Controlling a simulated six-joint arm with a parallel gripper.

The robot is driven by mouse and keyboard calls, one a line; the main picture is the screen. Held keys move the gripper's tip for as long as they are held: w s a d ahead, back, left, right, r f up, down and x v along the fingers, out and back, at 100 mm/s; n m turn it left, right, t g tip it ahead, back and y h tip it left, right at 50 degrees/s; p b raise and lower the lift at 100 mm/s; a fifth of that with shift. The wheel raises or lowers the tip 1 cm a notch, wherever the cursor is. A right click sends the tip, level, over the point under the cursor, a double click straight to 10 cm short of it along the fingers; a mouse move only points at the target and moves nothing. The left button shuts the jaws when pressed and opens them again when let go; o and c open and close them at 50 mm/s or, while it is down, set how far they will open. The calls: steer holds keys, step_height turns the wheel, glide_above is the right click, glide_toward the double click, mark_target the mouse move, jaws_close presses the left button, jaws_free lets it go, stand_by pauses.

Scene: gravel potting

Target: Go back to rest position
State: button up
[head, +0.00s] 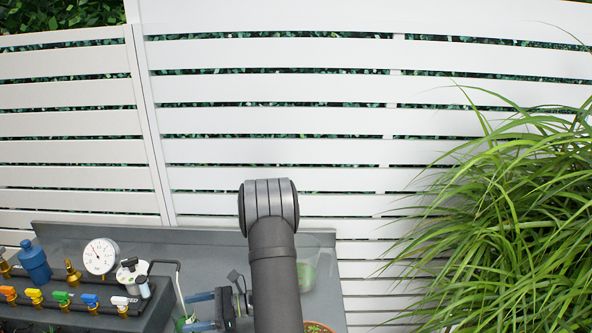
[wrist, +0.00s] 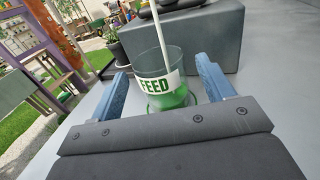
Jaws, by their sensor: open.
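My gripper (head: 192,312) is low over the grey bench in the head view, its blue fingers pointing left. In the wrist view my gripper (wrist: 161,78) has its two blue fingers wide apart, with nothing held between them. A clear cup marked FEED (wrist: 153,85) with green at its bottom stands upright ahead, framed by the fingers. The gap between cup and fingers is hard to judge. A pale thin tube (wrist: 160,35) comes down into the cup. My dark arm hides part of the bench in the head view.
The grey bench (head: 210,250) carries a pressure gauge (head: 101,256), a blue bottle (head: 35,262) and a manifold with coloured valves (head: 62,298) at left. A clear container (head: 312,262) stands behind my arm. A terracotta pot (head: 318,328) shows at the bottom edge. Long grass (head: 510,220) fills the right.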

mark_target(173, 316)
steer(key=x, duration=0.5)
steer(key=shift+d+r, duration=0.1)
steer(key=shift+r, duration=0.9)
steer(key=shift+f, duration=0.1)
